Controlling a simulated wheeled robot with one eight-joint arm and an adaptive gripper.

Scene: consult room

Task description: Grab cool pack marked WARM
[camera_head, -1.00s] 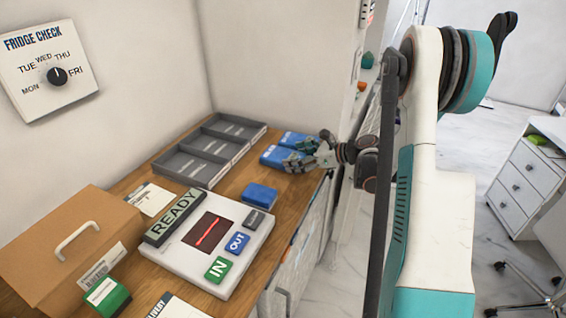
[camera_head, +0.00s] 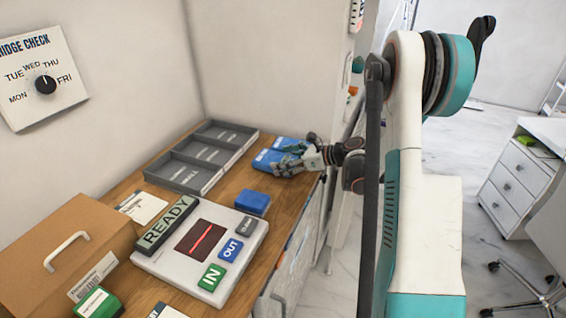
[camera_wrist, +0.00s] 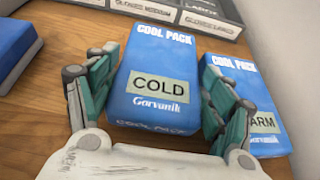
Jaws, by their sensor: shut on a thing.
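The blue cool pack labelled COLD (camera_wrist: 152,87) lies between the two fingers of my gripper (camera_wrist: 150,95) in the wrist view. My gripper is shut on it. The cool pack marked WARM (camera_wrist: 238,75) lies just to its right; a finger partly covers its label, leaving "ARM" visible. In the head view my gripper (camera_head: 288,164) is at the nearer blue pack (camera_head: 262,160), with the other blue pack (camera_head: 288,143) behind it. Both packs appear to rest on the wooden counter (camera_head: 228,190).
A grey compartment tray (camera_head: 176,176) stands left of the packs. A cardboard box (camera_head: 30,270) stands at the front left. The wall is close behind.

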